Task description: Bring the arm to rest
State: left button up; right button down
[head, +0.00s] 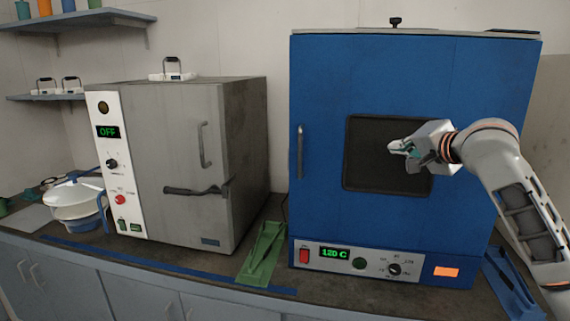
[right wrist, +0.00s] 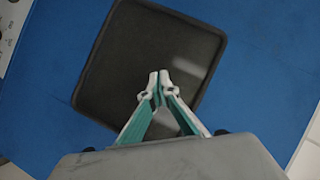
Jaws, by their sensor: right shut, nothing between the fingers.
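My right arm (head: 515,185) comes in from the right in the head view. My right gripper (head: 400,148) is shut and empty, in front of the dark window (head: 375,175) of the blue oven (head: 330,80). In the right wrist view the fingertips (right wrist: 159,82) meet over the dark window (right wrist: 110,60), with blue door around it. I cannot tell the exact gap between the fingers and the window. The oven door looks closed and its display (head: 334,253) reads 120 C. My left gripper is not in view.
A grey oven (head: 180,130) with display OFF stands left, its door closed. A green stand (head: 262,255) is between the ovens and a blue one (head: 512,290) at the right. White and blue bowls (head: 75,195) stand far left. Wall shelves (head: 80,18) hang upper left.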

jog(key=s+a+f+n+g, duration=0.15)
jog(key=s+f, duration=0.25)
jog(key=f, duration=0.9)
jog(key=s+a+f+n, duration=0.3)
jog(key=s+f, duration=0.1)
jog(key=f, duration=0.9)
jog(key=s+a+f+n+g, duration=0.15)
jog(key=s+f, duration=0.25)
jog(key=f, duration=0.9)
jog(key=s+f+n, duration=0.2)
jog(key=s+f, duration=0.4)
jog(key=s, duration=0.3)
jog(key=s+a+f+n, duration=0.1)
jog(key=s+f+n, duration=0.2)
jog(key=s+f, duration=0.4)
jog(key=s+a+f+n, duration=0.1)
jog(key=s+f, duration=0.5)
jog(key=s, duration=0.6)
jog(key=shift+s+f+n+g+h, duration=0.2)
jog(key=shift+s+n+g+h, duration=0.15)
jog(key=shift+n, duration=0.35)
